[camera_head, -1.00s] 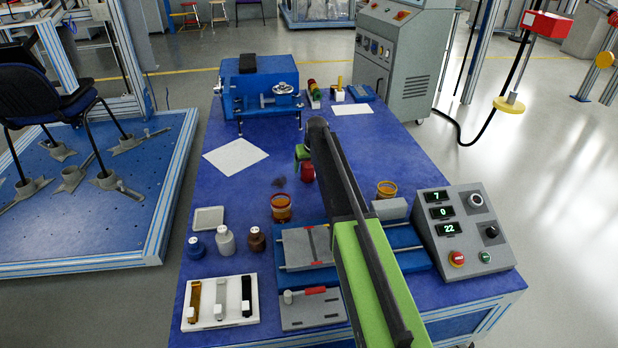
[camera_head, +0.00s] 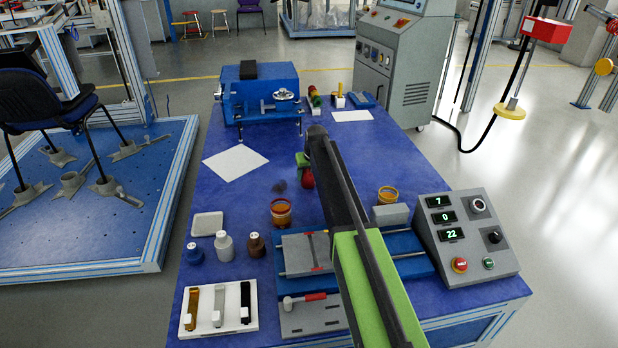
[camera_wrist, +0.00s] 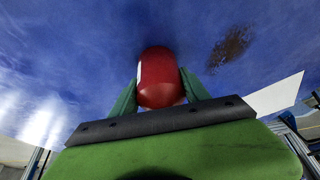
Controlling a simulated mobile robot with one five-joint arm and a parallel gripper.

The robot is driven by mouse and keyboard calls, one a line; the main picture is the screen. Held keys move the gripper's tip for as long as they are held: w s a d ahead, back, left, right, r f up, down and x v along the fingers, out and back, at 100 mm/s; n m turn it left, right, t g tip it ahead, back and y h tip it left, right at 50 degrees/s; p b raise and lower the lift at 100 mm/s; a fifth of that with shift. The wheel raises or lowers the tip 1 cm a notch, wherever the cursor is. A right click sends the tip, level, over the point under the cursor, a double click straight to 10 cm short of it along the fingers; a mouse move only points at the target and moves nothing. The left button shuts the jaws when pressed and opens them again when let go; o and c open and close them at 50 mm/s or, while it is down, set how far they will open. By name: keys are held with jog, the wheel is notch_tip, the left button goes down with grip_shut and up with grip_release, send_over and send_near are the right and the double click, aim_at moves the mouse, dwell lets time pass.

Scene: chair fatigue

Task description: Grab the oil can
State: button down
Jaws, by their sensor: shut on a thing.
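The oil can is a red, rounded container (camera_wrist: 158,78), seen in the middle of the wrist view between my green fingers. In the head view it shows as a small red shape (camera_head: 306,178) just below my green fingertips, beside my dark arm, and it looks slightly tilted. My gripper (camera_wrist: 160,92) is shut on the oil can, with one finger on each side. My arm hides part of the can and gripper in the head view. I cannot tell whether the can touches the table.
The blue table (camera_head: 240,205) holds a brown jar (camera_head: 281,213), an amber jar (camera_head: 388,196), small bottles (camera_head: 225,246) and a control box (camera_head: 466,235). A blue machine (camera_head: 262,92) stands at the back. A dark stain (camera_head: 279,187) lies left of the can.

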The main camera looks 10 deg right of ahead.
jog(key=shift+r+p, duration=0.6)
notch_tip(320, 180, up, 4)
jog(key=p, duration=0.4)
jog(key=shift+f, duration=0.1)
jog(key=s+d+r+p, duration=0.1)
jog(key=d+r+p, duration=0.5)
jog(key=d, duration=0.5)
jog(key=shift+d, duration=0.3)
